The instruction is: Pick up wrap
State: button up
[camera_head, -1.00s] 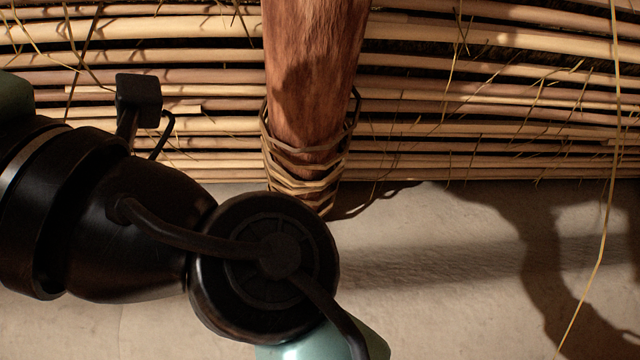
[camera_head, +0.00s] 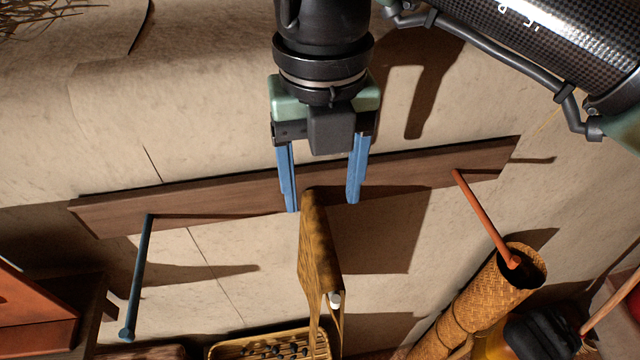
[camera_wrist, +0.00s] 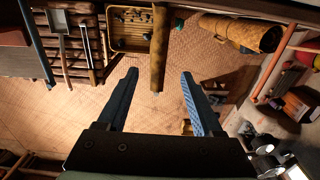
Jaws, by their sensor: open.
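The wrap appears to be the mottled ochre-brown cloth (camera_head: 320,250) draped over a pale-tipped peg on the dark wooden rail (camera_head: 230,195); it hangs downward in a narrow fold. In the wrist view the cloth (camera_wrist: 159,45) is a narrow strip at top centre. In the head view the fingertips overlap the rail, one on each side of the cloth's upper end. In the wrist view my gripper (camera_wrist: 160,72) straddles the cloth's near end. I cannot tell the depth gap.
A blue peg (camera_head: 138,275) and an orange-red peg (camera_head: 487,218) stick out from the rail on either side. A woven roll (camera_head: 475,305) stands at lower right. A basket of dark pieces (camera_head: 240,350) lies below the cloth. Reddish wooden furniture (camera_head: 40,320) is at lower left.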

aim_at(322, 233)
notch_tip(322, 233, down, 2)
jog(key=shift+f, duration=0.1)
jog(key=shift+f+p, duration=0.75)
jog(key=shift+p, duration=0.35)
jog(key=shift+w+f+p, duration=0.1)
jog(key=shift+f+p, duration=0.85)
jog(key=shift+f, duration=1.1)
jog(key=c, duration=1)
grip_shut()
jog(key=shift+r, duration=0.2)
